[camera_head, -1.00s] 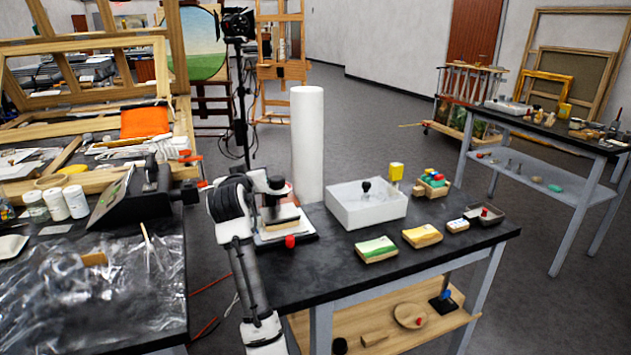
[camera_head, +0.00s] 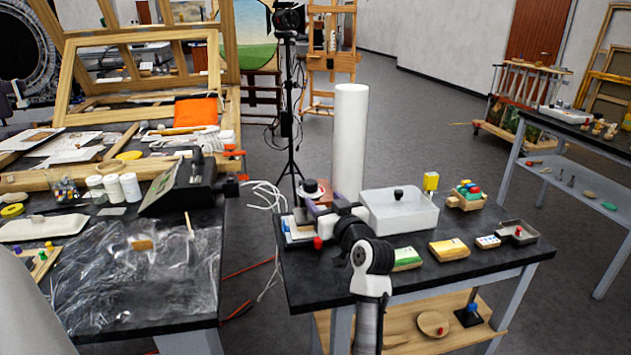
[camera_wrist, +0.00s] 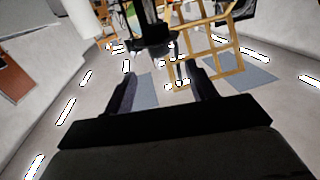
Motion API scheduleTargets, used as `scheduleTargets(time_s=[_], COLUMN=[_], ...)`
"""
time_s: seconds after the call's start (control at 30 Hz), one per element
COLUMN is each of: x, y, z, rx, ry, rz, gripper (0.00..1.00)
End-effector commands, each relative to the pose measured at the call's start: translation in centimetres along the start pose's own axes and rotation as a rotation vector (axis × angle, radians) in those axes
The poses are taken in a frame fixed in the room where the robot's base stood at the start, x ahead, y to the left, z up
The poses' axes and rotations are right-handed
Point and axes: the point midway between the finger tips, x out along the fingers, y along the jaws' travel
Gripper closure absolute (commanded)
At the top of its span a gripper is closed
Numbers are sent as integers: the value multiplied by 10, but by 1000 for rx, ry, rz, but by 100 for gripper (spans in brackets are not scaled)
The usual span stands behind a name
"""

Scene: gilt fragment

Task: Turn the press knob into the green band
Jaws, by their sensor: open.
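The press (camera_head: 300,228) stands at the left end of the right-hand black table, with a dark, round top (camera_head: 311,187) above a pale plate. A red part (camera_head: 318,243) shows at its front. A knob and a green band on the press cannot be made out at this size. My gripper (camera_head: 322,212) is at the press's right side, partly in front of it; whether they touch is unclear. In the wrist view my gripper (camera_wrist: 160,88) is open with nothing held between its fingers. A dark upright shape (camera_wrist: 152,35) shows beyond them, not clearly identifiable.
A tall white roll (camera_head: 350,140) stands behind the press. A white tray (camera_head: 405,218) is to its right. A green block (camera_head: 406,259) and a yellow block (camera_head: 449,249) lie near the front edge. A second table (camera_head: 130,325) stands left across a gap with cables.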

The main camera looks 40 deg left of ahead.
Motion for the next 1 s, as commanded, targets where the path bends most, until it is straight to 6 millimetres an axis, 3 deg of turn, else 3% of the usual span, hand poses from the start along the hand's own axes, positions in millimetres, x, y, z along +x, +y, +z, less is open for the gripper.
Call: scheduleTargets(time_s=[0.2,0.43,0.63,0.93,1.0], x=[48,84,97,99,99], y=[-1,0,1,1,1], z=[-4,-2,-1,0,0], rx=[1,0,0,-1,-1], ry=[-2,-2,-2,-1,-1], rz=[-1,0,2,2,2], gripper=[43,43,43,43,50])
